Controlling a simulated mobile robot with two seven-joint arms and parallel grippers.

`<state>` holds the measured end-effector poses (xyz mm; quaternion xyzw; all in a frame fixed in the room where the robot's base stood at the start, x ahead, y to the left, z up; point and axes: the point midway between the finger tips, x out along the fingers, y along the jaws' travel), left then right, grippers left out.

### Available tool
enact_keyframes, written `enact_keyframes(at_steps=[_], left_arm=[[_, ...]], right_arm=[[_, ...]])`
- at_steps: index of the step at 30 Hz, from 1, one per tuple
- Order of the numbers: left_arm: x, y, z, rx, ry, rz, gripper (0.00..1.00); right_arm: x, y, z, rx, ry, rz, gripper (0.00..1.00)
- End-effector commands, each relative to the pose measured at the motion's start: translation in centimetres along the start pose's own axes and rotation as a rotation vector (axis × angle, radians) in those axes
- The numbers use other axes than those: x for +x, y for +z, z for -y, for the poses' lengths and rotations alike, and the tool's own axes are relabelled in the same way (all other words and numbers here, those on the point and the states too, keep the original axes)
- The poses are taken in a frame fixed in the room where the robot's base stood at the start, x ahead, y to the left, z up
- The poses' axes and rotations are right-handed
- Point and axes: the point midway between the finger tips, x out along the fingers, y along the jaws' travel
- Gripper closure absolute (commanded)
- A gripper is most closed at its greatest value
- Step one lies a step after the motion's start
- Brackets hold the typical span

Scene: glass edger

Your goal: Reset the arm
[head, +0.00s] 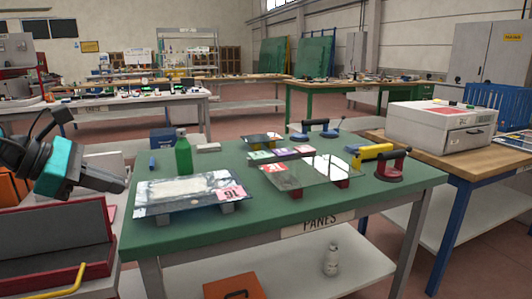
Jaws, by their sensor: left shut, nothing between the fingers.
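My left gripper (118,186) comes in from the left edge, a dark arm with a teal band. It is shut and empty, in the air by the left end of the green table (270,200). Its tip shows to the left of a pane with a pale sheet and a pink tag marked 16 (190,190), apart from it in the picture. My right gripper does not show.
A clear glass pane (325,172), a green bottle (183,155) and a red-based suction lifter (393,166) are on the table. An open red case (60,250) is below the arm. A wooden bench (470,160) with a white drawer box (440,125) stands right.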

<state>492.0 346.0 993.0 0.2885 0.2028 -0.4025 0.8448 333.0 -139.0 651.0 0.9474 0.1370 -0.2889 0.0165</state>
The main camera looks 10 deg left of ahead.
Motion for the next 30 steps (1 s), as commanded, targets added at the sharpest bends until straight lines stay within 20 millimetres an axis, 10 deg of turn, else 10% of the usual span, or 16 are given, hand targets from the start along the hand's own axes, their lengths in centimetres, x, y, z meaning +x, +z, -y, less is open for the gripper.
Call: enact_keyframes(at_steps=[3,11,20,21,28,30], left_arm=[[5.7,1.7,4.4,-0.266,-0.126,0.254,1.0],[12.9,2.6,11.3,-1.306,-0.348,0.781,1.0],[19.5,-9.7,21.2,-2.849,-0.259,0.984,1.0],[20.1,-11.2,23.2,2.949,0.209,-0.949,1.0],[22.1,-16.1,36.0,2.331,-0.078,-0.476,1.0],[20.1,-14.2,33.9,2.37,-0.072,-0.514,1.0]], right_arm=[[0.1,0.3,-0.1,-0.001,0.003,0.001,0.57],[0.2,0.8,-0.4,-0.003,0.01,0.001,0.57],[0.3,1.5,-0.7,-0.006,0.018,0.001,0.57],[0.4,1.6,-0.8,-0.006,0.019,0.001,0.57],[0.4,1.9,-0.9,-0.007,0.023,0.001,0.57],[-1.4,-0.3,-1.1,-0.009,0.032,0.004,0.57]])
